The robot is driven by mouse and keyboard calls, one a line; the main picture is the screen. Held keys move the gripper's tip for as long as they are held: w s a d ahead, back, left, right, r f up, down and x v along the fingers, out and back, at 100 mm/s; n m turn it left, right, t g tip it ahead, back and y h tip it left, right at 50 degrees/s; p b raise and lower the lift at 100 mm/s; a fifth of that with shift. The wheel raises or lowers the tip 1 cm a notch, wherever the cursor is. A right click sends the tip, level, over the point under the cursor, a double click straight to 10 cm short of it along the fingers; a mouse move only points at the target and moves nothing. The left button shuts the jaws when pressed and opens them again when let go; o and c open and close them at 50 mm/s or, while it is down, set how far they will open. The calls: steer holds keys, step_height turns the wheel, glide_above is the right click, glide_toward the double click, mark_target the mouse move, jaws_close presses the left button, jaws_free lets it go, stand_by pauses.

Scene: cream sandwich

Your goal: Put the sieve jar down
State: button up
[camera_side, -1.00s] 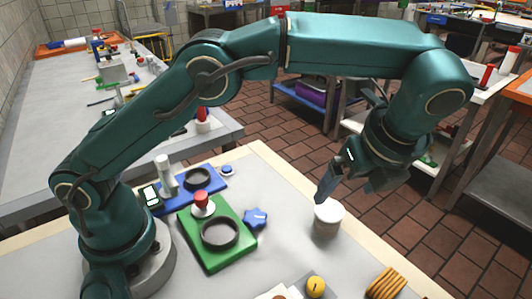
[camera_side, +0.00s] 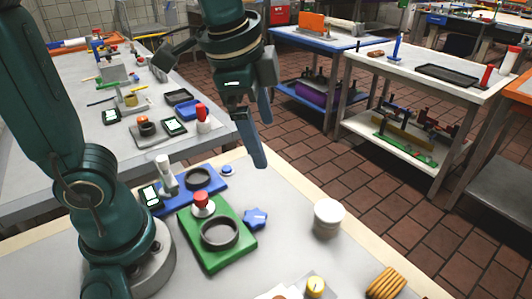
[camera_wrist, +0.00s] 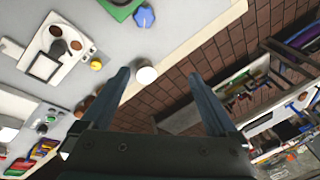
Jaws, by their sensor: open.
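The sieve jar, a white cylinder with a pale lid (camera_side: 328,218), stands upright on the table near its right edge in the side view. It also shows as a white disc in the wrist view (camera_wrist: 147,75), close to the left finger. My gripper (camera_side: 260,150) is open and empty, up and to the left of the jar, clear of it.
A green board (camera_side: 205,255) with a dark ring and red-topped stamp lies left of the jar, beside a blue star-shaped piece (camera_side: 256,218). A blue board (camera_side: 212,200) is behind. Stacked biscuits (camera_side: 386,283) and a yellow-topped piece (camera_side: 316,287) are at the front.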

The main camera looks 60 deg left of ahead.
steer(key=s+a+f+n+t, duration=0.2)
steer(key=s+f+n, duration=0.2)
steer(key=s+n, duration=0.3)
steer(key=shift+a+n+h, duration=0.3)
steer(key=shift+n, duration=0.5)
stand_by(0.3)
